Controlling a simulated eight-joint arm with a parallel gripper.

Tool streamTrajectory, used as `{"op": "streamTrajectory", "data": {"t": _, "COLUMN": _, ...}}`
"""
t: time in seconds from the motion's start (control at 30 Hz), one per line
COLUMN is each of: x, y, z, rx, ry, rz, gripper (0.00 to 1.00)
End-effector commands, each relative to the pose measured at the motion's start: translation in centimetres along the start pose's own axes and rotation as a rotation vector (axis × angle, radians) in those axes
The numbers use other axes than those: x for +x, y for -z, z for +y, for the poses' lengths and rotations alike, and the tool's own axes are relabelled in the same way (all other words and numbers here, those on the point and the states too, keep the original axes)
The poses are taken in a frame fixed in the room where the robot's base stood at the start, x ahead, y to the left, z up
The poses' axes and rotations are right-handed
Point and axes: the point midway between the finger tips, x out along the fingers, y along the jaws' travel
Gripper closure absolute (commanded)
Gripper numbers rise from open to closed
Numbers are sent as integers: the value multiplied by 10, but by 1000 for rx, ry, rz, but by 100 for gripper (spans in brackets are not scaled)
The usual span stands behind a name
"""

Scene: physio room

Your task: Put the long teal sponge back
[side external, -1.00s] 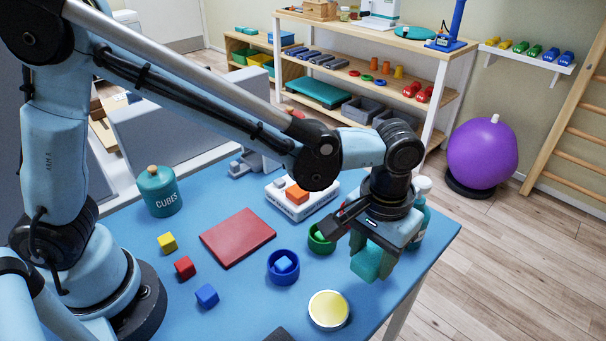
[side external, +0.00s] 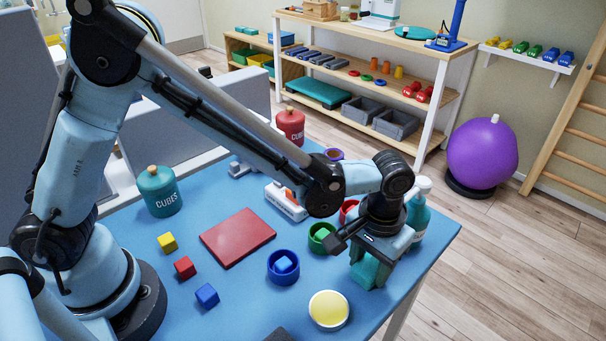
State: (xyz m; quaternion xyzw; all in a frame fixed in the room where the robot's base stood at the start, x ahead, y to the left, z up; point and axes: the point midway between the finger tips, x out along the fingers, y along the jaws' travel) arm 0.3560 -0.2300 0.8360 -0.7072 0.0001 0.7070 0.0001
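The teal sponge (side external: 368,271) is at the right part of the blue table, in the side external view. My gripper (side external: 372,266) points down, with its fingers on both sides of the sponge, and it appears shut on it. The fingers hide much of the sponge, so its full length does not show. The sponge's lower end is at or just above the tabletop; I cannot tell whether it touches.
A green cup (side external: 322,238) stands just left of my gripper, and a pump bottle (side external: 417,214) close behind it. A yellow-topped round tin (side external: 329,309) is in front. A blue bowl (side external: 283,267) and red mat (side external: 238,237) lie left. The table's right edge is near.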

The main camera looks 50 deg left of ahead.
Motion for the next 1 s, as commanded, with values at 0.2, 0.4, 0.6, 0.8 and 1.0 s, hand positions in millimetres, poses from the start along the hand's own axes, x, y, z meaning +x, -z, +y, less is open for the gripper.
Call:
{"op": "streamTrajectory", "data": {"t": 0.2, "x": 0, "y": 0, "z": 0, "rx": 0, "ry": 0, "rz": 0, "gripper": 28}}
{"op": "streamTrajectory", "data": {"t": 0.4, "x": 0, "y": 0, "z": 0, "rx": 0, "ry": 0, "rz": 0, "gripper": 28}}
{"op": "streamTrajectory", "data": {"t": 0.6, "x": -12, "y": 0, "z": 0, "rx": 0, "ry": 0, "rz": 0, "gripper": 28}}
{"op": "streamTrajectory", "data": {"t": 0.8, "x": -46, "y": 0, "z": 0, "rx": 0, "ry": 0, "rz": 0, "gripper": 28}}
{"op": "streamTrajectory", "data": {"t": 1.0, "x": -85, "y": 0, "z": 0, "rx": 0, "ry": 0, "rz": 0, "gripper": 28}}
